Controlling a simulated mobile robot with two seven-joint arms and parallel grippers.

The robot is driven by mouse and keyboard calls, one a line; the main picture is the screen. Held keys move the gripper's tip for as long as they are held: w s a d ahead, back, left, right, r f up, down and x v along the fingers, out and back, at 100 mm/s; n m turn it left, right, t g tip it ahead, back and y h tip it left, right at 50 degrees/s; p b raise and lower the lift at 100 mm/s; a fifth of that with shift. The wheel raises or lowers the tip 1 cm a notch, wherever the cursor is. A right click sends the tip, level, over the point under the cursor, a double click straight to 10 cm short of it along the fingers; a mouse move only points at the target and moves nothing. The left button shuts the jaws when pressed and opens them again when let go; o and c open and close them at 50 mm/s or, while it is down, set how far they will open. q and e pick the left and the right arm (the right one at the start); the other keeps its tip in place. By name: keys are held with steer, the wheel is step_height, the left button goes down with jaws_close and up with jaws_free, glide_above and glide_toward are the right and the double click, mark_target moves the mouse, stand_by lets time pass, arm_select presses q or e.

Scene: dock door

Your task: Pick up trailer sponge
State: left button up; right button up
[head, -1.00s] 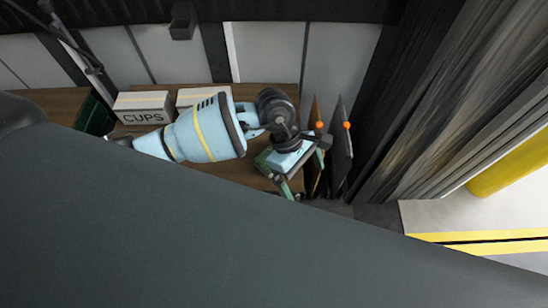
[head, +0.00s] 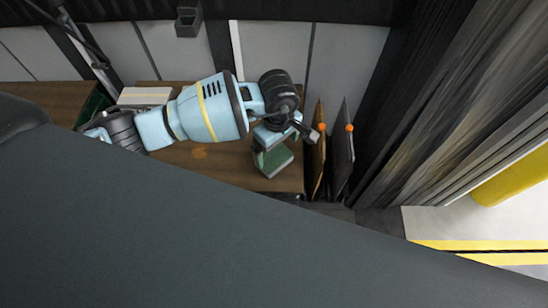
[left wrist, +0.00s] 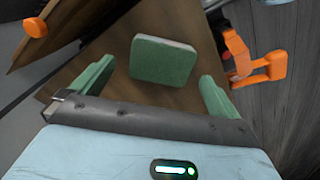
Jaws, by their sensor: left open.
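The trailer sponge (head: 275,161) is a green block lying on the brown wooden surface, near its right end in the head view. In the left wrist view the sponge (left wrist: 163,60) lies ahead of my gripper, between the lines of its two green fingers. My left gripper (left wrist: 156,76) is open with nothing between its fingers. In the head view the left gripper (head: 265,143) is just above the sponge in the picture and partly hidden by its wrist. Its exact gap to the sponge is hard to judge. My right gripper is not in view.
Upright panels with orange knobs (head: 342,155) stand right of the wooden surface (head: 228,165). A pale box (head: 145,96) and a dark green crate (head: 92,108) stand at the left. An orange clamp-like part (left wrist: 252,62) shows right in the wrist view. Dark strip curtains hang at right.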

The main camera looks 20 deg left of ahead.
mark_target(276, 158)
arm_select(q)
step_height(276, 158, down, 5)
steer(key=shift+s+a, duration=0.1)
steer(key=shift+s, duration=0.05)
steer(key=c, duration=0.9)
steer(key=shift+o, duration=0.2)
steer(key=shift+r, duration=0.2)
steer(key=shift+r, duration=0.25)
steer(key=r, duration=0.2)
steer(key=shift+s+r, duration=0.35)
steer(key=shift+r, duration=0.05)
steer(key=s+r, duration=0.1)
steer(key=s, duration=1.4)
steer(key=shift+s+a+r, duration=0.2)
steer(key=shift+a, duration=0.15)
